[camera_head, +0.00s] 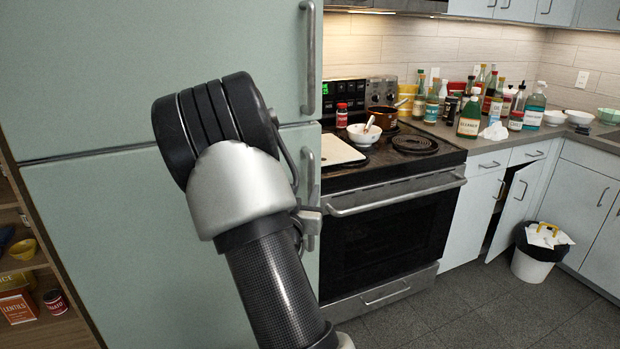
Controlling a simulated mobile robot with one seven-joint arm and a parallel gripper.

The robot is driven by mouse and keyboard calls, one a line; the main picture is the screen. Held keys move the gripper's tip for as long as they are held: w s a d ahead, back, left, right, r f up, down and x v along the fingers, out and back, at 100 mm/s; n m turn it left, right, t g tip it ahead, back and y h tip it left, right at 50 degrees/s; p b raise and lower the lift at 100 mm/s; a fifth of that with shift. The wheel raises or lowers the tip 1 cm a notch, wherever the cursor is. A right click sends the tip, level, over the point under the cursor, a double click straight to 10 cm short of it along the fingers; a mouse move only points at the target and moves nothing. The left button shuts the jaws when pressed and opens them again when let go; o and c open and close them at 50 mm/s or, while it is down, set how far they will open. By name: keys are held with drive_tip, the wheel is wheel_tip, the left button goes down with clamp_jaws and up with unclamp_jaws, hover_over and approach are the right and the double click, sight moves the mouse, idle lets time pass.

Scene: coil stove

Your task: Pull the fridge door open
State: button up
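The pale green fridge (110,230) fills the left of the view, with an upper door (90,70) and a larger lower door split by a horizontal seam. Both doors look shut. The upper door has a vertical metal handle (308,60) at its right edge. The lower door's handle (311,185) is also at its right edge, partly behind my arm. My gripper (310,222) is mostly hidden behind my arm; a small grey part of it shows at the lower handle. I cannot tell whether its fingers are closed around the handle.
A stove (395,230) with an oven stands just right of the fridge. Several bottles crowd the counter (500,142). One lower cabinet door (517,205) is ajar near a white bin (533,262). Open shelves (50,325) stand left. The floor (480,305) ahead is clear.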

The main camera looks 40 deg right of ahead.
sight(310, 178)
drive_tip(key=x, duration=0.9)
drive_tip(key=shift+w+d, duration=0.2)
clamp_jaws()
